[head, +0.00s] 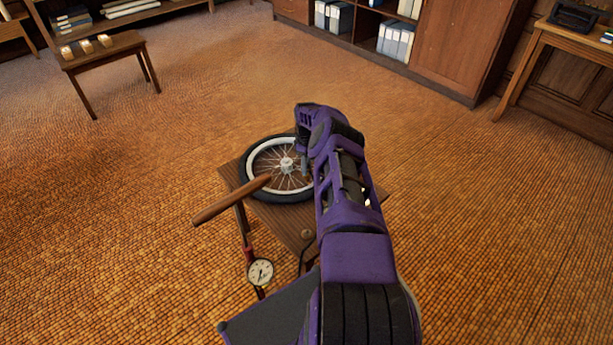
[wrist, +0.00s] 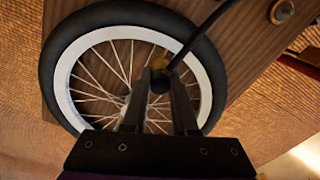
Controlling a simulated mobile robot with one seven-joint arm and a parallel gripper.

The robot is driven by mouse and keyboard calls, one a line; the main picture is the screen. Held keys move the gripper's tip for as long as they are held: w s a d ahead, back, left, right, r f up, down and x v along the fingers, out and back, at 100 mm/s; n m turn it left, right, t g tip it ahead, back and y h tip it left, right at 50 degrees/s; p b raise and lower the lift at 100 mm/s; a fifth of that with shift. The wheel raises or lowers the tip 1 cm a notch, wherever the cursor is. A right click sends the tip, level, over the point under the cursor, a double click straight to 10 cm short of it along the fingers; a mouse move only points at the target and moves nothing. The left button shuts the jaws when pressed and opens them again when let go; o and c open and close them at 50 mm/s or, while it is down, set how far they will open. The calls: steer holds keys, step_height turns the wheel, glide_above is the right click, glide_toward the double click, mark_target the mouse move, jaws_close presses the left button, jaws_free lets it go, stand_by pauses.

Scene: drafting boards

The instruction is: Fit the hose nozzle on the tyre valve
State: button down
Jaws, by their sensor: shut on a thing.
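My gripper (wrist: 160,80) is shut on the hose nozzle (wrist: 160,84), a small dark piece with brass-coloured metal beside it. The black hose (wrist: 207,28) runs from it to the upper right in the wrist view. The wheel lies flat, with a black tyre (wrist: 55,60), white rim (wrist: 64,75) and thin spokes. In the head view my arm covers the wheel's right side (head: 262,192) and hides the nozzle.
The wheel lies on a small wooden table (head: 285,222). A pump with a wooden handle (head: 230,199) and a round gauge (head: 260,272) stands at its front left. A stool (head: 105,50), shelves (head: 365,28) and a desk (head: 575,40) are farther off. Open floor surrounds the table.

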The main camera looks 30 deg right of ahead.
steer(key=shift+f, duration=0.15)
steer(key=c, duration=0.6)
jaws_free()
